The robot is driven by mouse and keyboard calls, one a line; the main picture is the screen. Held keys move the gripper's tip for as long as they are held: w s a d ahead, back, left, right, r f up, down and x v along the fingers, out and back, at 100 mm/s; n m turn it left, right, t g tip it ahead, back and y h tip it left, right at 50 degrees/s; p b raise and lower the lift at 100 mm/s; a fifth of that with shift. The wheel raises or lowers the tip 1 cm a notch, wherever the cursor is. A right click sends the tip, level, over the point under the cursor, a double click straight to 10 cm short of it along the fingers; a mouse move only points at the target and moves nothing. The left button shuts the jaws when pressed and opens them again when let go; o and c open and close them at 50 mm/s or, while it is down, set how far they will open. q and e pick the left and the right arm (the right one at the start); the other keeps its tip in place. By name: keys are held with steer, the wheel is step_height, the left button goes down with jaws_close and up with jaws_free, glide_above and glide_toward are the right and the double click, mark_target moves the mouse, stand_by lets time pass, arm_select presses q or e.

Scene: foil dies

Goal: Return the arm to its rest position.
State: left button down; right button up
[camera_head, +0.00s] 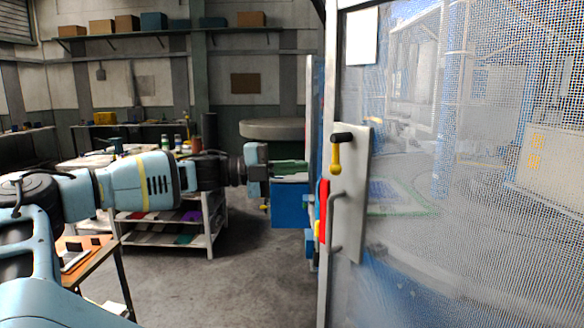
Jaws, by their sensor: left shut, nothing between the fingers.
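My left arm (140,182) comes in from the left and stretches out across the middle of the view, roughly level. Its left gripper (300,167) is shut and empty, with its fingers pointing right toward the edge of a mesh door. The fingers look apart from the door handle. My right gripper is not in view.
A mesh door or panel (470,180) fills the right side. Its plate carries a grey handle (335,222) and a yellow latch (336,155) with a black knob. A blue cabinet (290,205) stands behind the gripper. A white rack (212,225) and a wooden table (88,262) stand at left. Floor (215,285) between is clear.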

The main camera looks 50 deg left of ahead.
arm_select(q)
steer(key=shift+s+a, duration=0.1)
steer(key=shift+a, duration=0.05)
stand_by(0.5)
